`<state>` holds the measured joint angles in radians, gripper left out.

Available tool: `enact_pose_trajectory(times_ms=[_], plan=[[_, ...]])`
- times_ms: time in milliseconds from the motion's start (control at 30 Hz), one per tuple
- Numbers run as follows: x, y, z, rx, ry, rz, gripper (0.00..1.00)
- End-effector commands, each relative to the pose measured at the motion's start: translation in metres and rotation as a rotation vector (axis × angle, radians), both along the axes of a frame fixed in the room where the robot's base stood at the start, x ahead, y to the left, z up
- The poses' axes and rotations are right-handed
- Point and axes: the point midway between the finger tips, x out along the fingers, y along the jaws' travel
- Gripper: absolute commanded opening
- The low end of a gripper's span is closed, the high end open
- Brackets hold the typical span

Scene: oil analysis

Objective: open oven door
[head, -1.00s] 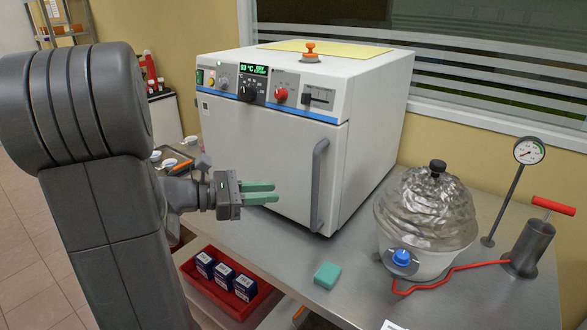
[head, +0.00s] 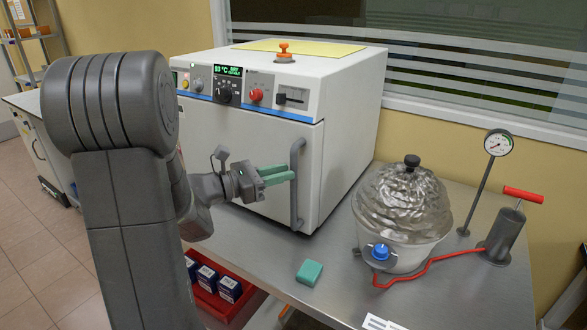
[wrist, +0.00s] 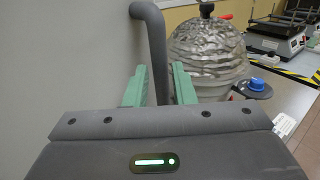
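The white oven (head: 345,125) stands on the metal bench with its front door (head: 250,150) closed. The door's grey vertical bar handle (head: 297,192) is near the right edge of the door. My gripper (head: 283,174), with green fingers, is at the left side of the handle's upper half, fingertips close to it. In the wrist view the handle (wrist: 151,30) lines up with the gap between the fingers (wrist: 160,88), which stand apart with space around the bar. I cannot tell whether the fingertips have passed to either side of it.
A domed glass vessel (head: 402,205) with a blue knob and red hose stands to the right of the oven, near a pump (head: 506,235) and a gauge (head: 498,142). A green block (head: 309,272) lies on the bench front. A red bin (head: 222,303) with boxes is below.

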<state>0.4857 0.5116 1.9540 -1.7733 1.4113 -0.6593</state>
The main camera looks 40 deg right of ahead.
Motion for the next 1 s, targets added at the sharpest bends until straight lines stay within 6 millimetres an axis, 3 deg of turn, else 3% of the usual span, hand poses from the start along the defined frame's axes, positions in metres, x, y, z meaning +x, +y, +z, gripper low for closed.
enact_pose_trajectory(times_ms=[300,667,800,1000], plan=[[-0.008,-0.032,0.000,0.000,0.001,-0.002,0.23],[-0.008,-0.036,0.000,0.000,0.000,0.001,0.23],[-0.009,-0.036,0.000,0.000,0.000,0.001,0.00],[-0.009,-0.036,0.000,0.000,0.000,-0.001,0.00]])
